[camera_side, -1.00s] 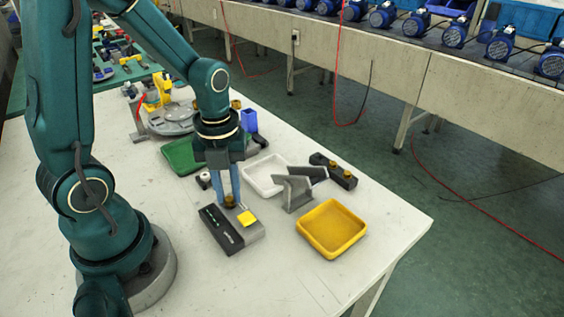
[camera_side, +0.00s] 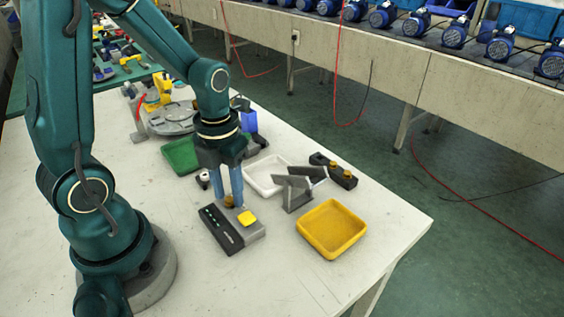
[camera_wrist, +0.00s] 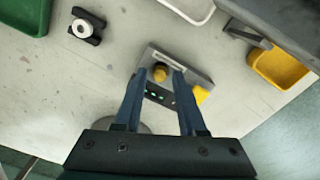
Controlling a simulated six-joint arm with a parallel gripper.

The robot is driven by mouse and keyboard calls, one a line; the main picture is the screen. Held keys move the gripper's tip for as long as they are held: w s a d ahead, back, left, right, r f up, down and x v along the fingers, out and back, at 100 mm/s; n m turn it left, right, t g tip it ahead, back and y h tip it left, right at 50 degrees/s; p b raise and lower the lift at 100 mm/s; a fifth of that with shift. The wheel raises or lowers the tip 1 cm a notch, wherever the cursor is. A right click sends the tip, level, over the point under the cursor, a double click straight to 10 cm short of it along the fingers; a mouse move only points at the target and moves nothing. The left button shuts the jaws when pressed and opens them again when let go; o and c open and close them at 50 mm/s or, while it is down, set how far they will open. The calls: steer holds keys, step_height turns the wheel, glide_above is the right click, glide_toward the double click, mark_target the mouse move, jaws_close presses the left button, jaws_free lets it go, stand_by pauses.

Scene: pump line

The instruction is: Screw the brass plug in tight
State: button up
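The brass plug (camera_side: 229,201) stands upright on top of the black-and-grey block (camera_side: 240,238); whether it is fully seated cannot be told. In the wrist view the plug (camera_wrist: 160,73) shows between my two blue fingertips, with a gap on each side. My gripper (camera_side: 229,203) points down from above, open, its fingertips at about the plug's height in the side view. The block's black face carries small green lights (camera_wrist: 153,94). A yellow pad (camera_side: 246,218) is on its top beside the plug.
A yellow tray (camera_side: 332,228) lies to the right, with a grey angled stand (camera_side: 297,193) behind it. White (camera_side: 267,177) and green (camera_side: 181,157) trays are behind. A dark rack (camera_side: 342,178) holds brass pieces. The table front is clear.

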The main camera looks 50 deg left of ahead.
steer(key=shift+r, duration=2.25)
